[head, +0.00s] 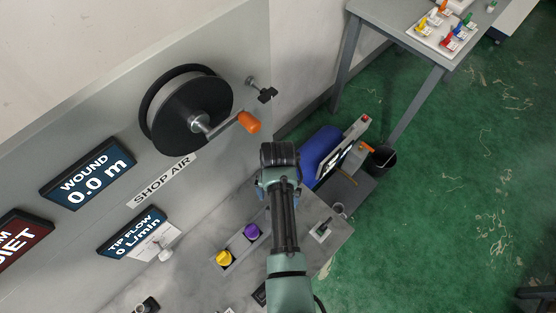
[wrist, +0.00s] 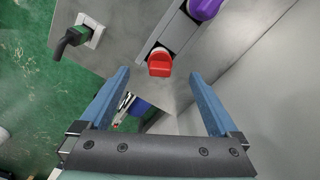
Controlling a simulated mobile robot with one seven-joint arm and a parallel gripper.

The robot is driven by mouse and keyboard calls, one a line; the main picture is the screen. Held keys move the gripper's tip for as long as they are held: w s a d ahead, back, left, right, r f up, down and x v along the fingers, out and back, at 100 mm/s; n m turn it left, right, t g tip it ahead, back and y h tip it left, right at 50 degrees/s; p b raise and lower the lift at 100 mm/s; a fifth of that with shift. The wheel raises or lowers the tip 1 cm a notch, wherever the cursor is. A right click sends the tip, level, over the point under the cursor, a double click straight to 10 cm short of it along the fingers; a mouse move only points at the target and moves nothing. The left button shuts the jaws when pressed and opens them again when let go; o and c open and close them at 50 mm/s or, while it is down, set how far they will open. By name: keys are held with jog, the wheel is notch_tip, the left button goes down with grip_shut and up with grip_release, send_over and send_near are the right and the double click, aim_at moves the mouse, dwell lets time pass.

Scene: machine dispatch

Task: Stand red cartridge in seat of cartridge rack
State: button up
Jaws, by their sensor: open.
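The red cartridge (wrist: 160,66) shows in the wrist view at the end of the grey cartridge rack (wrist: 180,31), with a pale ring visible at its edge. It looks upright in the end seat, but I cannot tell how deep it sits. My gripper (wrist: 159,74) is open, its blue fingers reaching to either side of the red cartridge in the picture, with gaps between. In the head view my gripper (head: 279,165) is above the bench, and my arm hides the red cartridge. The rack (head: 238,244) there holds a yellow cartridge (head: 224,258) and a purple cartridge (head: 251,231).
A reel (head: 187,108) with an orange handle (head: 249,122) is on the wall panel. A black-and-green part on a white plate (wrist: 93,31) lies near the bench edge. A blue object (head: 319,148) and black bin (head: 381,160) stand beyond the bench. Green floor is open at right.

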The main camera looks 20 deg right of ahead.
jog(key=shift+r+p, duration=1.1)
jog(key=shift+r, duration=0.25)
